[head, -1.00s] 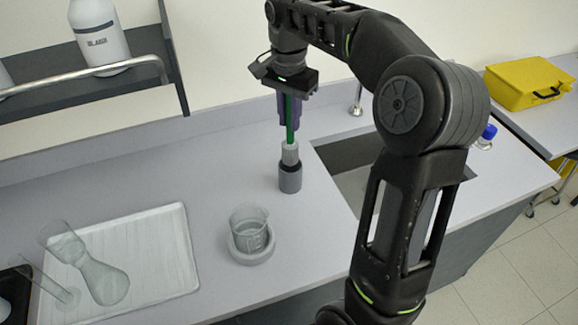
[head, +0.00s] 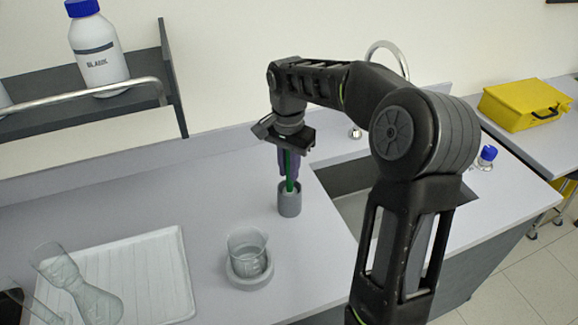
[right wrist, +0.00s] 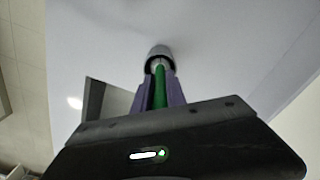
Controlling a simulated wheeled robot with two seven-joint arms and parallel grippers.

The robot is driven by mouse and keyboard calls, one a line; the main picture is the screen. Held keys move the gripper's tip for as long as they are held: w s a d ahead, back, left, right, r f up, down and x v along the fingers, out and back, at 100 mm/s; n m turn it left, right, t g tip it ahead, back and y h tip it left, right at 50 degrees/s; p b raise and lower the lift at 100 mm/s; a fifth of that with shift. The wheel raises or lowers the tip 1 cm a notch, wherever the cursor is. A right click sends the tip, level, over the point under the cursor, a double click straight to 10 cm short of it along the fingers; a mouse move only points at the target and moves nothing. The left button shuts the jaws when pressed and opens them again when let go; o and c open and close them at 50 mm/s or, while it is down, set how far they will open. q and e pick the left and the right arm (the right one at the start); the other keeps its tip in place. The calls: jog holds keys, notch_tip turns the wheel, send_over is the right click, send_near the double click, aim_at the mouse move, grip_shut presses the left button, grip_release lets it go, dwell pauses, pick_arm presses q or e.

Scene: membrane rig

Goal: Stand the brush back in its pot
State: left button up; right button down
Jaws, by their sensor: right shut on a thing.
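The brush (head: 289,184) has a green handle and stands upright, its lower end inside the grey pot (head: 289,203) on the bench. My right gripper (head: 289,170), with purple fingers, is shut on the green handle just above the pot's rim. In the right wrist view the green handle of the brush (right wrist: 159,88) runs between the purple fingers (right wrist: 160,92) to the mouth of the pot (right wrist: 159,53). The bristle end is hidden inside the pot. My left gripper is not in view.
A glass beaker (head: 246,252) sits on a round base (head: 249,275) left of the pot. A white tray (head: 165,262) with glassware is at the lower left. A sink (head: 345,183) lies to the right. A shelf holds a white bottle (head: 98,50).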

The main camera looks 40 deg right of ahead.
jog(key=shift+f, duration=0.25)
jog(key=c, duration=1.4)
grip_release()
jog(key=shift+r, duration=0.1)
jog(key=shift+o, duration=0.2)
jog(key=shift+r, duration=0.1)
notch_tip(320, 180, up, 8)
jog(key=shift+f, duration=0.15)
jog(key=shift+f, duration=0.1)
